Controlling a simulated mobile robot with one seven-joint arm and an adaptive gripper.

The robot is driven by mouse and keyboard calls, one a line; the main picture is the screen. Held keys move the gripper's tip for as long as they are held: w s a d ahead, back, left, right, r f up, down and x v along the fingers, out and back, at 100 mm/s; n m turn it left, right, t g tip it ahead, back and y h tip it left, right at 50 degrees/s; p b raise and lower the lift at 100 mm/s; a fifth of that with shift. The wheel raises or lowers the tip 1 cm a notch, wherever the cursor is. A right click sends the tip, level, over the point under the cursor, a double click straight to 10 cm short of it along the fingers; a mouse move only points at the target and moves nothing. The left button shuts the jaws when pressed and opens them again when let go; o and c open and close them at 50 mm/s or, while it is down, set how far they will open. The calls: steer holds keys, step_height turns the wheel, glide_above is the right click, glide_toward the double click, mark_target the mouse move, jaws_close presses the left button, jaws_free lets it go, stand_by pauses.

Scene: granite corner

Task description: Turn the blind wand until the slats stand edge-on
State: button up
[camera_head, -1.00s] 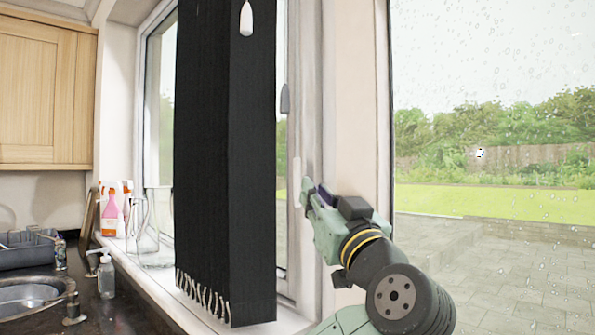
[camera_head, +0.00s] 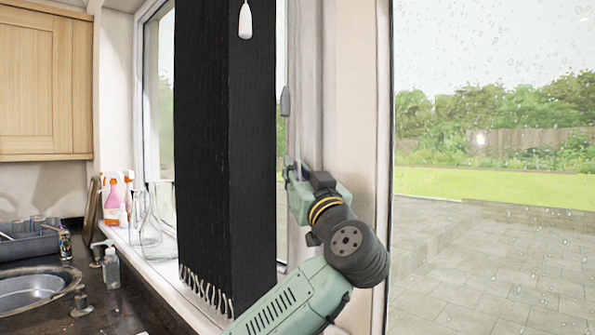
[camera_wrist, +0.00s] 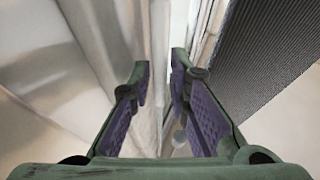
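The dark blind (camera_head: 225,150) hangs in front of the window, its slats bunched into a tall black stack with pale fringe at the bottom. A white bell-shaped pull (camera_head: 245,20) hangs before its upper part. A grey tapered piece (camera_head: 285,101) hangs at its right edge; I cannot tell which of these belongs to the wand. My gripper (camera_head: 289,168) is right of the blind and below the grey piece. In the wrist view, my gripper (camera_wrist: 160,75) is open, with a gap between its purple-padded fingers and nothing clearly held. The ribbed dark blind (camera_wrist: 265,50) is at upper right there.
The white window frame and wall (camera_head: 350,120) stand close behind and right of my gripper. On the left are a glass bottle (camera_head: 150,225), spray bottles (camera_head: 115,200), a soap dispenser (camera_head: 110,268) and a sink (camera_head: 30,290). A large rain-spotted pane (camera_head: 490,60) fills the right.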

jaws_close()
steer(key=b, duration=0.1)
steer(key=y+b, duration=0.1)
steer(key=b, duration=0.1)
steer(key=shift+s+d+n+b, duration=0.15)
steer(key=shift+d+n+b, duration=0.15)
steer(key=shift+n, duration=0.1)
steer(key=shift+y+b, duration=0.3)
steer(key=shift+b, duration=0.3)
steer(key=shift+a+f+n+g+y+b, duration=0.15)
steer(key=shift+n+g+y+b, duration=0.25)
steer(key=shift+g+y+b, duration=0.25)
steer(key=shift+a+n+g+y, duration=0.1)
steer(key=shift+n+g+y, duration=0.35)
steer(key=shift+y, duration=0.4)
